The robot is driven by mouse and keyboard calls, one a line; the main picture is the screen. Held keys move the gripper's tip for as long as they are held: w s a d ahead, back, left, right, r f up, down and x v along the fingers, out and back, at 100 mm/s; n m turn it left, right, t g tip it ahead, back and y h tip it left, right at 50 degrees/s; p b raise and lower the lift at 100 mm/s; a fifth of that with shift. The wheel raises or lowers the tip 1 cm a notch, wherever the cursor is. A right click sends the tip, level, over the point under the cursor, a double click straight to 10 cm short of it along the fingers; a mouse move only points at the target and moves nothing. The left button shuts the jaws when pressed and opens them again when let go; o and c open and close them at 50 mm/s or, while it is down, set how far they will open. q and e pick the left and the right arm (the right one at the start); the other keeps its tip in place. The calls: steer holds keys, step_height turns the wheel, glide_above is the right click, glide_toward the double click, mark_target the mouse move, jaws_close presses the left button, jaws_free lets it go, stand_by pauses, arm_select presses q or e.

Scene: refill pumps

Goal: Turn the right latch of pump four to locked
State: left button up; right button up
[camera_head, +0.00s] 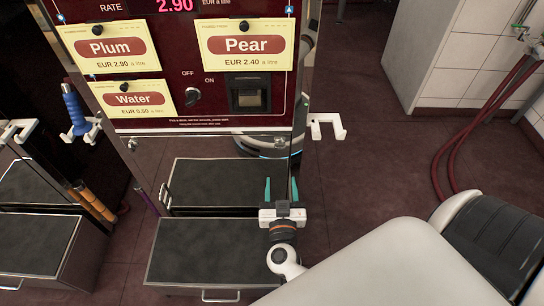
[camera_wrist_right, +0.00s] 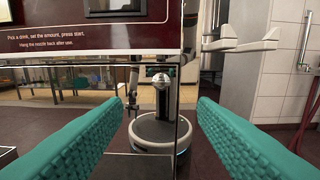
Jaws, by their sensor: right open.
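The dark red pump (camera_head: 216,107) stands in front of me; no pump number is readable. A small pale fitting (camera_head: 281,142) sits at its lower right corner in the head view; I cannot tell whether it is the right latch or how it is turned. My right gripper (camera_head: 281,189) is open and empty below that corner, its teal fingers pointing at the pump. In the right wrist view the fingers (camera_wrist_right: 161,108) are wide apart, with a silvery round part (camera_wrist_right: 163,82) between and beyond them. My left gripper is not in view.
An empty white bracket (camera_head: 327,126) juts from the pump's right side. A blue nozzle (camera_head: 74,112) hangs at the left. Dark trays (camera_head: 192,290) lie below.

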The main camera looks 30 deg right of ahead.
mark_target(280, 148)
steer(key=x, duration=1.2)
steer(key=shift+d+r, duration=0.1)
steer(key=shift+c, duration=0.5)
steer(key=c, duration=0.9)
